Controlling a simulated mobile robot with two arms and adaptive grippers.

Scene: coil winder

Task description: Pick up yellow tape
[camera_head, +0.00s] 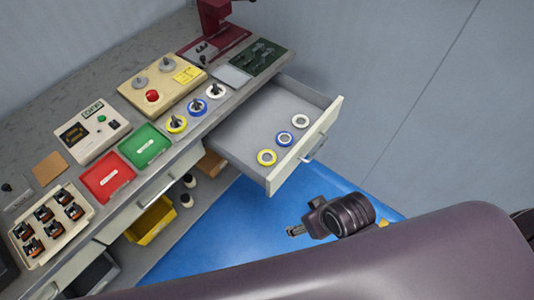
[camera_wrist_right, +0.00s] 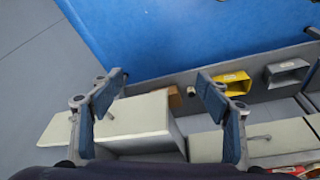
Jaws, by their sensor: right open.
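A yellow tape roll (camera_head: 260,158) lies flat in the open drawer (camera_head: 238,149), near its front left corner. A blue tape roll (camera_head: 285,143) and a white tape roll (camera_head: 300,126) lie in a line behind it to the right. A second yellow roll (camera_head: 170,125) sits around a dark post on the bench top. My right gripper (camera_head: 292,231) is outside the drawer, in front of and below it in the picture, touching no tape. Its fingers (camera_wrist_right: 163,103) are apart and empty in the right wrist view, where no tape shows. My left gripper is not in view.
The bench holds a red tray (camera_head: 107,178), a green tray (camera_head: 145,145), a control box (camera_head: 93,131) and a rack of coils (camera_head: 50,226). A yellow bin (camera_head: 150,220) stands below. The blue floor mat (camera_head: 240,225) in front is clear. The drawer front juts out as an edge.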

